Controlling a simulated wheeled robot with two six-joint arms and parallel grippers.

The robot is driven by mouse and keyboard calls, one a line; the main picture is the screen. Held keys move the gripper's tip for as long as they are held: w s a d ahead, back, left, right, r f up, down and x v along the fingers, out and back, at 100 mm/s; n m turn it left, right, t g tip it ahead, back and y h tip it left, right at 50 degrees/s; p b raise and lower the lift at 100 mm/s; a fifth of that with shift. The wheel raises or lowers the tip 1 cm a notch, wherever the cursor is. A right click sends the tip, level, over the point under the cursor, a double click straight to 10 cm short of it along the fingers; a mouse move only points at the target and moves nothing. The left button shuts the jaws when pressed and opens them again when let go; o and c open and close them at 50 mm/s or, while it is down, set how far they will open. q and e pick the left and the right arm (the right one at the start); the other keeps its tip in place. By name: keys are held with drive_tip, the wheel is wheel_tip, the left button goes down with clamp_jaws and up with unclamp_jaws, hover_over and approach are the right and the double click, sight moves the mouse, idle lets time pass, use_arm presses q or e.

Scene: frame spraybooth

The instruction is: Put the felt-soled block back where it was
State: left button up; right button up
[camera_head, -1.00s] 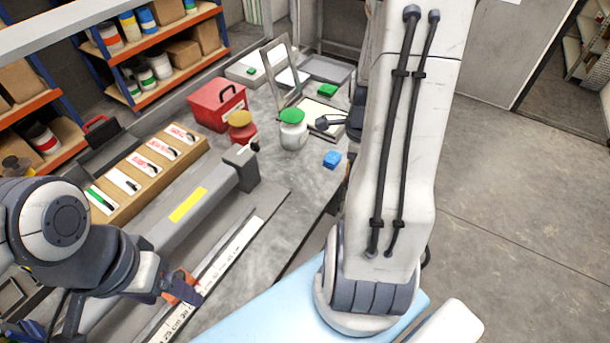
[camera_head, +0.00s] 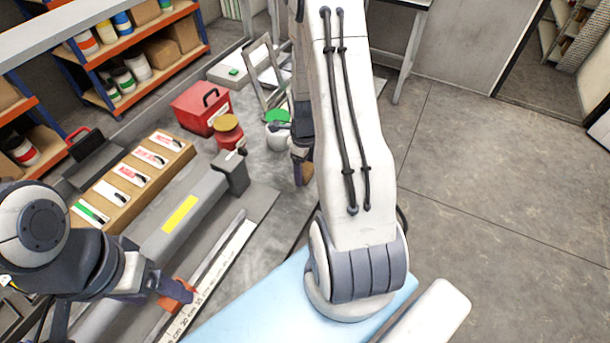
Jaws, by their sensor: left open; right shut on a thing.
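My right gripper (camera_head: 301,172) points down behind my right arm, close to the right of the white jar with a green lid (camera_head: 278,117). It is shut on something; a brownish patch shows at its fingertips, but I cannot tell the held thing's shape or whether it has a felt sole. No blue block shows now, and the spot where one stood is behind my arm. My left gripper (camera_head: 172,290) is open at the lower left, by the long ruler (camera_head: 207,282), with orange at its tips.
A red box (camera_head: 201,106) and a red jar with a yellow lid (camera_head: 228,131) stand left of the white jar. A tan rack (camera_head: 133,179) of flat tools and a grey beam with a yellow label (camera_head: 180,214) lie nearer. An upright grey frame (camera_head: 262,78) stands behind.

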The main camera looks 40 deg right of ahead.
sight(305, 177)
wheel_tip(305, 177, down, 3)
drive_tip(key=shift+f+p, duration=0.1)
drive_tip(key=shift+p, duration=0.3)
drive_tip(key=shift+f, duration=0.1)
drive_tip(key=shift+f, duration=0.2)
drive_tip(key=o, duration=1.1)
drive_tip(key=shift+o, duration=0.2)
drive_tip(key=shift+r, duration=0.1)
